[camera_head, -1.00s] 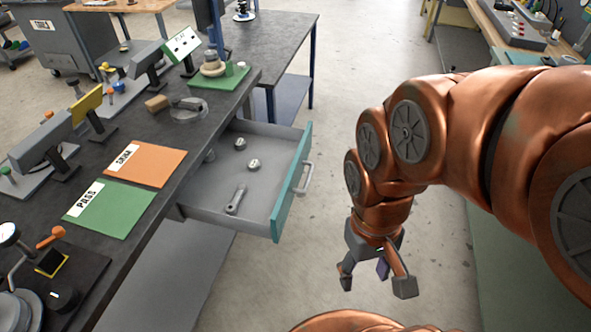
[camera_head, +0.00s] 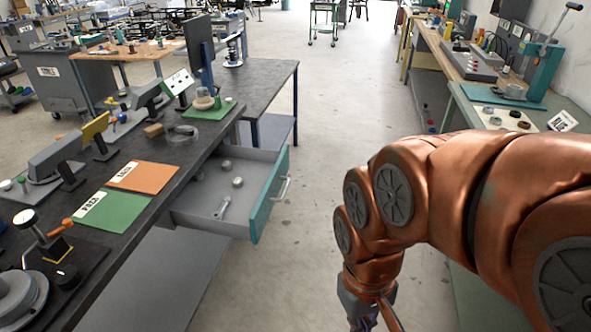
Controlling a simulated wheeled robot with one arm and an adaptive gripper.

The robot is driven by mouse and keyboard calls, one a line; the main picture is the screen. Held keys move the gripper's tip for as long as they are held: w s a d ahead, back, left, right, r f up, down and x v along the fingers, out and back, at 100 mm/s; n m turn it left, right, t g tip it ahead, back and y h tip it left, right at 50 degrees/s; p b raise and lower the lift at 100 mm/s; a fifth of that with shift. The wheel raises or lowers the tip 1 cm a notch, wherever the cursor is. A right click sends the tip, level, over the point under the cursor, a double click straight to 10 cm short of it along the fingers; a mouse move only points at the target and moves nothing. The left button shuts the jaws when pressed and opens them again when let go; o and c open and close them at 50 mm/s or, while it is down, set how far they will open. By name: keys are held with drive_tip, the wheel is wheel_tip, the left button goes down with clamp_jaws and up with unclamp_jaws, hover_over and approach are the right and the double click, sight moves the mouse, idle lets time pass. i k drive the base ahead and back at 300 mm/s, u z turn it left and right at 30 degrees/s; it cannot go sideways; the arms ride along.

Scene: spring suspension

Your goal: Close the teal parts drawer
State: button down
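The teal-fronted parts drawer (camera_head: 270,194) is pulled out from the dark workbench on the left. Its grey tray (camera_head: 199,200) holds a wrench-like tool (camera_head: 222,207) and small round metal parts (camera_head: 238,182). A pale handle (camera_head: 282,188) is on the outer side of the teal front. My copper arm comes in from the right. My gripper (camera_head: 371,322) is at the bottom edge, right of and nearer than the drawer, apart from it. Its fingertips are cut off by the frame.
The dark workbench (camera_head: 62,258) carries a green mat (camera_head: 104,211), an orange mat (camera_head: 144,176), gauges and stands. A dark table (camera_head: 262,82) stands beyond the drawer. A bench with a press (camera_head: 540,72) lines the right. The floor (camera_head: 318,165) between is clear.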

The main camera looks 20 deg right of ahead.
sight(263, 172)
drive_tip(key=u, duration=0.45)
drive_tip(key=i, duration=1.25)
drive_tip(key=z, duration=0.1)
